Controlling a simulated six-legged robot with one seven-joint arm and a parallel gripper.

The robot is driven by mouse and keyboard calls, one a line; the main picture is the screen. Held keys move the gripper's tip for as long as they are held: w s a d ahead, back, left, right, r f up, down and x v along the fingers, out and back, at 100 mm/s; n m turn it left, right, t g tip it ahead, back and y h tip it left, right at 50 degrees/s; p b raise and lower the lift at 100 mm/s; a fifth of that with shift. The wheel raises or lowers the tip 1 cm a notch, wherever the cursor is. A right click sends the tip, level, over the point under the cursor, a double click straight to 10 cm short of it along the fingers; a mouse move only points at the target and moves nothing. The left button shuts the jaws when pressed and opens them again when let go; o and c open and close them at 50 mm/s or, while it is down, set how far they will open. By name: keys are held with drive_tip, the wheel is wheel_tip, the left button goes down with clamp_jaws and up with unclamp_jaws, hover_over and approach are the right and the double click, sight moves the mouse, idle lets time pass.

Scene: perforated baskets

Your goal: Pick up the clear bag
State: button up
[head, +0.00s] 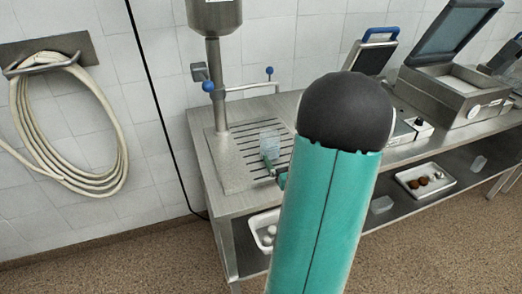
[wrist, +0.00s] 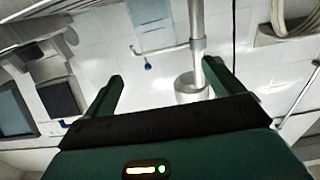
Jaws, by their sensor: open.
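A clear, faintly bluish bag (head: 269,139) stands on the slatted top of the steel bench, right of the steel column. It also shows at the top of the wrist view (wrist: 152,28), which is upside down, beyond my fingertips. My gripper (head: 272,170) is close to the bag on the near side, partly hidden by my own arm. In the wrist view my gripper's two green fingers (wrist: 163,70) are wide apart with nothing between them. I cannot tell whether a finger touches the bag.
The steel column (head: 218,90) carries a hopper and a side bar with blue knobs (head: 208,86). Open-lidded machines (head: 455,95) stand right. Below are a white tub (head: 262,228), a tray (head: 440,190) with brown balls and translucent containers (head: 381,205). A coiled hose (head: 112,175) hangs left.

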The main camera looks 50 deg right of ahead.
sight(271, 134)
drive_tip(key=x, duration=0.7)
drive_tip(key=shift+w+d, duration=0.15)
drive_tip(key=shift+d, duration=0.25)
drive_tip(key=x, duration=0.5)
drive_tip(key=shift+w+r, duration=0.2)
drive_tip(key=shift+r, duration=0.1)
drive_tip(key=c, duration=1.4)
drive_tip(key=shift+r, duration=0.1)
